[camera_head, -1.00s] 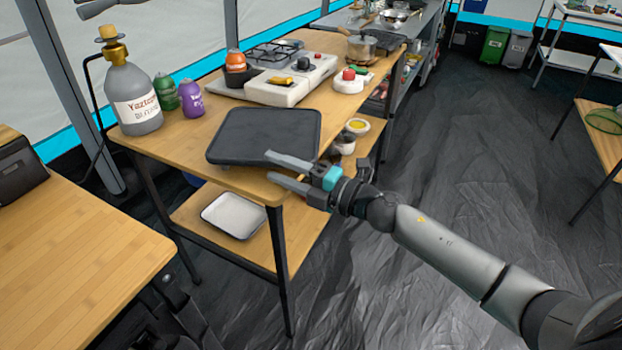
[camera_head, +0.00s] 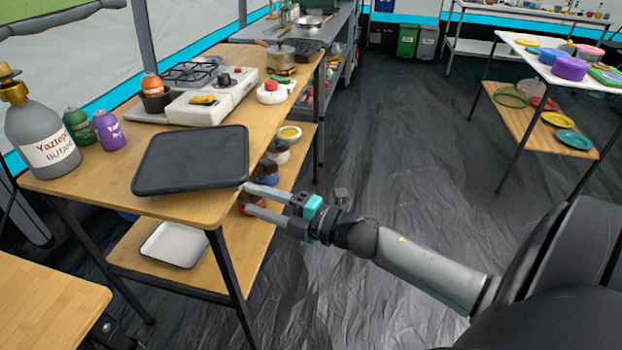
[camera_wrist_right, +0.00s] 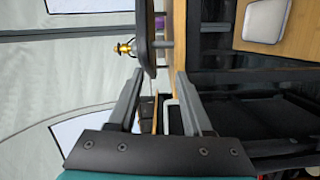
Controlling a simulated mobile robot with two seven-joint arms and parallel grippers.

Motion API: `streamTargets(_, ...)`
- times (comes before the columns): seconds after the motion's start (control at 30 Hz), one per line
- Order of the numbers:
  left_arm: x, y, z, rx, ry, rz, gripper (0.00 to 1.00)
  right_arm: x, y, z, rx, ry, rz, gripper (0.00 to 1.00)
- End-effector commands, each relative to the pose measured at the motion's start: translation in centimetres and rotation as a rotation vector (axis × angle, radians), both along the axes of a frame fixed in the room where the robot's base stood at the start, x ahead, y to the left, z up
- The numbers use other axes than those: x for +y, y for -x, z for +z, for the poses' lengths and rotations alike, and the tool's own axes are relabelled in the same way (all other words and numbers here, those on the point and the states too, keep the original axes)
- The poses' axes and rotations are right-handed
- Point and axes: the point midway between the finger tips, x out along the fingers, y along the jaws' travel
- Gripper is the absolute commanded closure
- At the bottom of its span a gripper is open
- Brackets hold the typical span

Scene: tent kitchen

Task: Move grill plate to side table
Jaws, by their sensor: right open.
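The grill plate (camera_head: 192,158) is a dark, flat, rounded rectangle lying on the wooden table (camera_head: 262,128), near its front edge. My right gripper (camera_head: 248,197) is open and empty beside the plate's front right corner. In the right wrist view the plate shows edge-on as a dark strip (camera_wrist_right: 147,40), its near end around the mouth between the open fingertips (camera_wrist_right: 160,77). I cannot tell whether they touch. Another wooden table (camera_head: 40,310) stands at lower left; which table is the side table is unclear. My left gripper is not in view.
A butane bottle (camera_head: 45,135) and small green and purple canisters stand left of the plate. A camping stove (camera_head: 212,104) stands behind it. A white tray (camera_head: 174,244) lies on the lower shelf. The dark floor to the right is open.

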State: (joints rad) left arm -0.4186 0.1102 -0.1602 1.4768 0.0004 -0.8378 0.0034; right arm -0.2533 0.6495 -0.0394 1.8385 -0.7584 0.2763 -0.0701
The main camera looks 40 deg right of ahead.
Motion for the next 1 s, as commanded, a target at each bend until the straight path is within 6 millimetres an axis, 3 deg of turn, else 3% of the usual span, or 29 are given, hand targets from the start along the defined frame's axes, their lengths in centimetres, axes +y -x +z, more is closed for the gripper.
streamTargets(0.13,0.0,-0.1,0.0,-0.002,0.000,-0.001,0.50,-3.3,0.4,-7.9,0.237,-0.254,-0.305,0.50)
streamTargets(0.23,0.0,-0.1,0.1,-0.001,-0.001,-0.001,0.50,-4.6,2.9,-15.2,0.452,-0.419,-0.530,0.50)
streamTargets(0.33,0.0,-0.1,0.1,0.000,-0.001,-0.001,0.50,-4.1,7.4,-22.9,0.700,-0.562,-0.748,0.50)
streamTargets(0.4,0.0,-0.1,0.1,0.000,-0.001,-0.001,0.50,-2.6,11.5,-27.7,0.882,-0.640,-0.881,0.50)
streamTargets(0.5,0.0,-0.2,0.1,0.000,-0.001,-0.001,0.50,0.4,17.3,-32.6,1.116,-0.715,-1.029,0.50)
streamTargets(0.6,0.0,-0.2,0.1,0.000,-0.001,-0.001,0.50,3.2,21.7,-35.2,1.290,-0.755,-1.124,0.50)
streamTargets(0.7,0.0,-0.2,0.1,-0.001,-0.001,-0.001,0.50,5.0,24.3,-36.4,1.393,-0.773,-1.174,0.50)
streamTargets(0.8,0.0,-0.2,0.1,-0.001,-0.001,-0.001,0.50,5.7,25.4,-36.8,1.437,-0.777,-1.193,0.50)
streamTargets(1.0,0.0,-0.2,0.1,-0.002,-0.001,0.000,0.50,5.7,25.5,-36.8,1.439,-0.776,-1.195,0.50)
